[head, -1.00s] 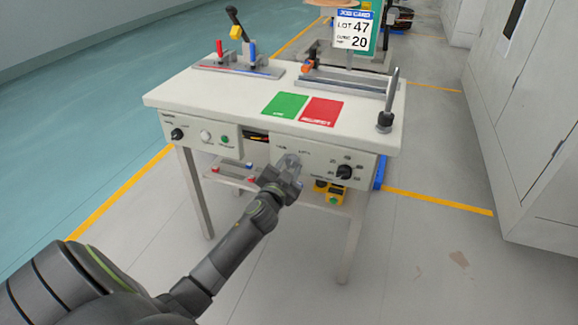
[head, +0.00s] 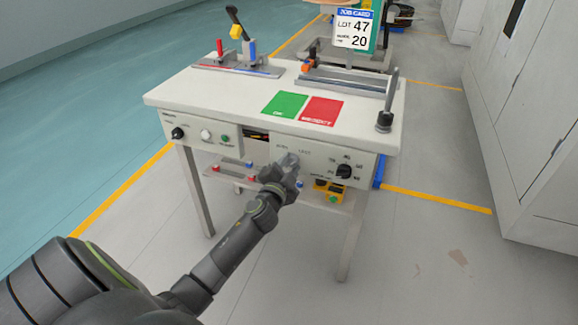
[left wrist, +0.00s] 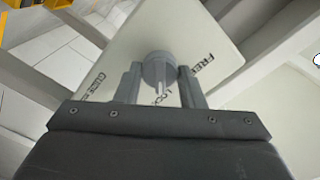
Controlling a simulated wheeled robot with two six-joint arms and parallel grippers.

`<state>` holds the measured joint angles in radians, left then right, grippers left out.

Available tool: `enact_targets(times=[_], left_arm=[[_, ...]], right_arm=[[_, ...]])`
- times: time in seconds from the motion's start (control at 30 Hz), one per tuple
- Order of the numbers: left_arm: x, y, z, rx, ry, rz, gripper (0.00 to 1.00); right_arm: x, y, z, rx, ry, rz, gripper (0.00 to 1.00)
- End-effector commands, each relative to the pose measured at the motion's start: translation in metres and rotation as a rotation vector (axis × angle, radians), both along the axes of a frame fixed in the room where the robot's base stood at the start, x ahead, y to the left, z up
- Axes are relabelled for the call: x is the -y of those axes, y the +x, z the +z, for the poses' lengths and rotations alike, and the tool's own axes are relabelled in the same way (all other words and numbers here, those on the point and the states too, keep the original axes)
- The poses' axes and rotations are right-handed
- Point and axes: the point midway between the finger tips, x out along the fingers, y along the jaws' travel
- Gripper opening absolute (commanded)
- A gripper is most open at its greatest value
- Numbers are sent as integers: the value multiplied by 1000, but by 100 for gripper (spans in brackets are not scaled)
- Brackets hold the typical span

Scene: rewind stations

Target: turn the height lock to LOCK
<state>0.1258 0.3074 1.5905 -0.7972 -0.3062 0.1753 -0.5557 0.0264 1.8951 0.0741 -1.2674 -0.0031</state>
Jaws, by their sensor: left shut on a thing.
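The height lock knob (left wrist: 158,68) is a grey round knob with a bar, on a pale panel marked FREE, LOCK and GUIDE. My left gripper (left wrist: 162,86) has one finger on each side of it and is shut on it. In the left wrist view the knob's bar points down, near the LOCK word; its exact setting is hard to tell. In the head view my left gripper (head: 290,163) is at the middle of the bench's front panel (head: 322,162) and hides most of the knob. My right gripper is not in view.
A dial (head: 344,171) sits on the panel to the right, and another knob (head: 177,133) to the left. The white bench top (head: 205,97) holds green and red mats. A lower shelf (head: 325,207) carries a yellow box (head: 334,193). Open floor lies in front.

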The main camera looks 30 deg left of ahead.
Motion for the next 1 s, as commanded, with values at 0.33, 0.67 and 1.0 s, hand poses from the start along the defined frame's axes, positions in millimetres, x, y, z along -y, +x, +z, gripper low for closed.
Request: enact_targets(times=[0.33, 0.67, 1.0], left_arm=[[0, -1, -2, -3, 0, 0, 56], [0, -2, -1, -1, 0, 0, 57], [12, -52, -1, -3, -2, 1, 57]], right_arm=[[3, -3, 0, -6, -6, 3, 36], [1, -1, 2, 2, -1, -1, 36], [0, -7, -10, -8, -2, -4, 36]])
